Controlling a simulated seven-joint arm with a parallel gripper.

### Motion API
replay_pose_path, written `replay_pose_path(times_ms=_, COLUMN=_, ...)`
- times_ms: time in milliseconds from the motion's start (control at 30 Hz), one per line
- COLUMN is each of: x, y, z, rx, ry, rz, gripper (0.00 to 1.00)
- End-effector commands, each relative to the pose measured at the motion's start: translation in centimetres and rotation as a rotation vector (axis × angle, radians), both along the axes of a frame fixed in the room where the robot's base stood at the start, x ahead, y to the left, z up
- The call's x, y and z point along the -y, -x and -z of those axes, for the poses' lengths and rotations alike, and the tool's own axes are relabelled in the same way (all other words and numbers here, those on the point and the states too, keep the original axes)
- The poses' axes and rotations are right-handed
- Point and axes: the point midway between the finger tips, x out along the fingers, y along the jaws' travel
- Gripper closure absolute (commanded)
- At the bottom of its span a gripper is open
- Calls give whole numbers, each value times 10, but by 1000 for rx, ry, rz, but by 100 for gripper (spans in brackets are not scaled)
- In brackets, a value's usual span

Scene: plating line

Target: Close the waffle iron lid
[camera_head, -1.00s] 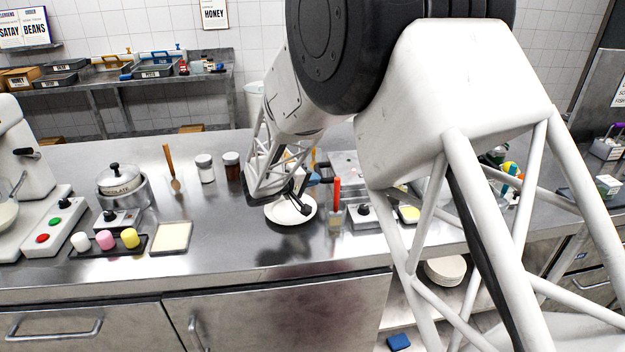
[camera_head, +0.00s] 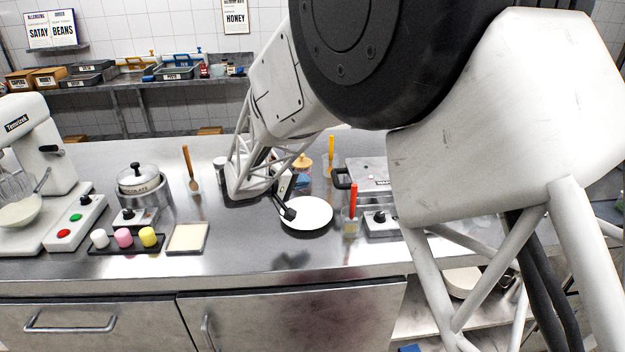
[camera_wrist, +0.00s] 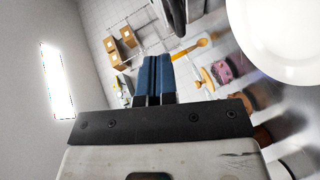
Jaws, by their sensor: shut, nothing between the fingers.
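The waffle iron (camera_head: 368,172) is a silver box on the counter, right of the plate. A dark handle (camera_head: 342,179) shows at its left side and a black knob on its front. Its lid looks low and flat, but my arm covers its right part, so I cannot tell whether it is fully down. My gripper (camera_head: 289,213) is shut and empty, at the left edge of the white plate (camera_head: 316,214), left of the waffle iron and apart from it. In the wrist view its blue fingers (camera_wrist: 153,78) are together.
A cup with a red-handled tool (camera_head: 350,226) stands between plate and waffle iron. A lidded jar (camera_head: 302,164) and a cup with an orange-handled tool (camera_head: 331,160) stand behind the plate. A pale square tray (camera_head: 188,238) lies left. The counter front between tray and plate is clear.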

Motion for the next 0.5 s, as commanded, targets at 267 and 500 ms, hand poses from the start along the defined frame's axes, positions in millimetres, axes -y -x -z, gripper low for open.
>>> replay_pose_path(times_ms=267, x=-15, y=8, z=-3, rx=0, ry=0, rz=-1, gripper=100)
replay_pose_path(times_ms=500, x=-16, y=9, z=-3, rx=0, ry=0, rz=0, gripper=100)
